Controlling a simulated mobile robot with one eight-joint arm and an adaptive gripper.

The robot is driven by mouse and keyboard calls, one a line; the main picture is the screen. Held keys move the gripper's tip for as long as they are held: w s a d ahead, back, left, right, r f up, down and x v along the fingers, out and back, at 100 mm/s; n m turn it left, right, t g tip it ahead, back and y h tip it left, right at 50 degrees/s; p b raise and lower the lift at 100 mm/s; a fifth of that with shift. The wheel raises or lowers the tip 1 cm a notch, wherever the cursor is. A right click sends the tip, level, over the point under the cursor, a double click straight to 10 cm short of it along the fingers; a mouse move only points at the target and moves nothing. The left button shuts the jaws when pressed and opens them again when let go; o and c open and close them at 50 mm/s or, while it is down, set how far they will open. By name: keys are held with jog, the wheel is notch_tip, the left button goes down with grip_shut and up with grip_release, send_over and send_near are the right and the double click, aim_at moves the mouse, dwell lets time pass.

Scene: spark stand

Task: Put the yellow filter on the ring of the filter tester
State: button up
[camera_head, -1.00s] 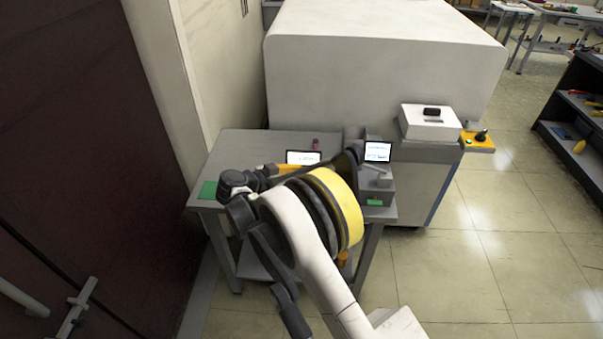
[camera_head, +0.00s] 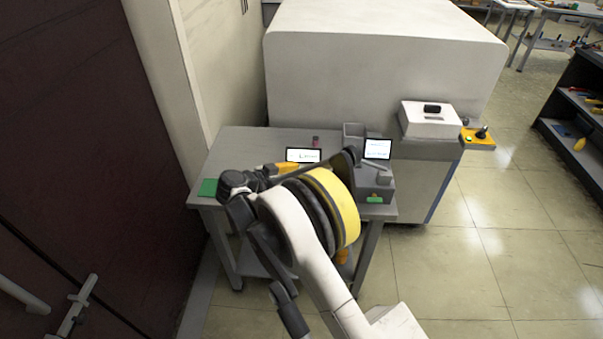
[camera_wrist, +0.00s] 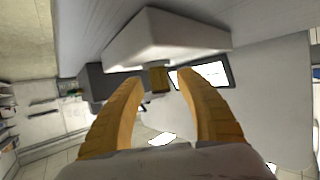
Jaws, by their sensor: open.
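My gripper (camera_wrist: 156,78) is open in the wrist view, with one orange finger on each side. A small brownish-yellow block, apparently the yellow filter (camera_wrist: 159,82), shows between the fingertips with visible gaps to both. It adjoins a pale block (camera_wrist: 165,36), apparently the filter tester, in this upside-down-looking view. The ring is not distinguishable, so I cannot tell how the filter sits on it. In the head view my gripper (camera_head: 277,169) is over the grey table, partly hidden by my arm; the filter cannot be made out there.
The grey table (camera_head: 250,142) carries a lit screen (camera_head: 303,155), another screen (camera_head: 377,149), a grey device (camera_head: 373,182) and a green pad (camera_head: 207,188). A large white machine (camera_head: 380,75) stands behind it. A dark red wall is close on the left. Open floor lies right.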

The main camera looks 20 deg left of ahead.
jog(key=v, duration=1.2)
jog(key=w+d+r+g, duration=0.1)
jog(key=d+r, duration=0.2)
jog(key=d, duration=0.2)
jog(key=w+d+r+n+g, duration=0.1)
jog(key=w+d+r, duration=0.1)
jog(key=d+r, duration=0.2)
jog(key=w+d+r+n+g+y, duration=0.1)
jog(key=w+d+r, duration=0.1)
jog(key=d, duration=0.5)
jog(key=shift+d+r, duration=0.1)
jog(key=shift+r, duration=0.6)
jog(key=s+d+r+n+g+y, duration=0.1)
jog(key=s+d+r, duration=0.15)
jog(key=d, duration=0.45)
jog(key=s+d+r+n+g+y, duration=0.1)
jog(key=d+r, duration=0.2)
jog(key=d, duration=0.3)
jog(key=s+d+n+y, duration=0.1)
jog(key=s+d+y, duration=0.1)
jog(key=s+d, duration=0.6)
jog(key=s+d+n+y, duration=0.1)
jog(key=s+d+y, duration=0.1)
jog(key=s+d, duration=0.7)
jog(key=s, duration=0.5)
jog(key=shift+d+t, duration=0.3)
jog(key=shift+t, duration=0.1)
